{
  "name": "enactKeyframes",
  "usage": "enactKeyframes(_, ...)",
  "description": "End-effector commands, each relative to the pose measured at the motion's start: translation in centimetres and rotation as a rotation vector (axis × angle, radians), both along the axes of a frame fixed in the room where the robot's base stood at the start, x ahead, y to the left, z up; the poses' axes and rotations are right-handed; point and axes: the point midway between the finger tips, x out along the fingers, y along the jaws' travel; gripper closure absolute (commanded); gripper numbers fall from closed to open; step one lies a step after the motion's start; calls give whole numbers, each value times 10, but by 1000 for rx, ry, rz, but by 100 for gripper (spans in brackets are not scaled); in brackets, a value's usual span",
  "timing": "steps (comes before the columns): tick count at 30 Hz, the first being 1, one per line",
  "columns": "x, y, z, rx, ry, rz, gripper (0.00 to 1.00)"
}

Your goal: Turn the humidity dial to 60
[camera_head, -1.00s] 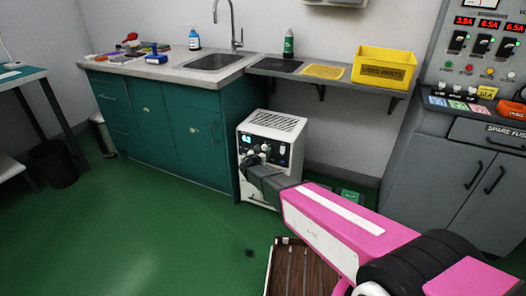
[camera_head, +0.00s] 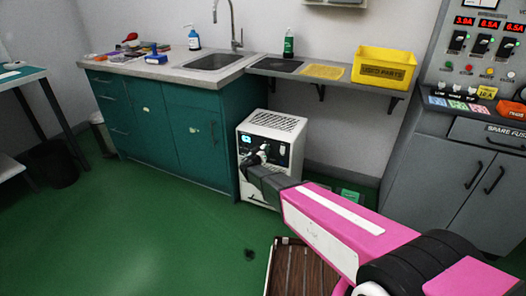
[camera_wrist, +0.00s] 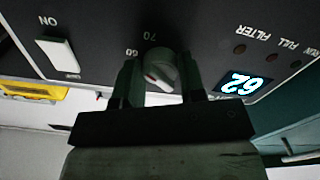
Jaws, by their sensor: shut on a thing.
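The humidity dial (camera_wrist: 160,70) is a round grey knob with a pale pointer mark on the dark panel of a white cabinet unit (camera_head: 272,131). The wrist view is upside down; the numbers 60 and 70 show beside the dial. A lit display (camera_wrist: 240,85) on the panel appears to read 62. My gripper (camera_wrist: 158,64) has one finger on each side of the dial and is shut on it. In the head view, my gripper (camera_head: 257,160) is at the unit's front and hides part of the panel.
The panel also has a white ON switch (camera_wrist: 60,48) and small FILTER and FULL lamps. Teal cupboards (camera_head: 175,135) stand left of the unit. A shelf with a yellow bin (camera_head: 383,70) is above right. A brown slatted thing (camera_head: 300,268) lies on the floor.

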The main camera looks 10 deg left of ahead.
Motion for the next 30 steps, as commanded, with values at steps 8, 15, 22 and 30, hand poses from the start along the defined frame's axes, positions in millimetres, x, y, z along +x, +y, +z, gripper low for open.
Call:
enactKeyframes(8, 0, 0, 0, -225, 63, 1, 87)
enactKeyframes(15, 0, 0, 0, -367, 102, 2, 87)
enactKeyframes(22, 0, 0, 0, -439, 122, 2, 87)
enactKeyframes(30, 0, 0, 0, -462, 129, 2, 87)
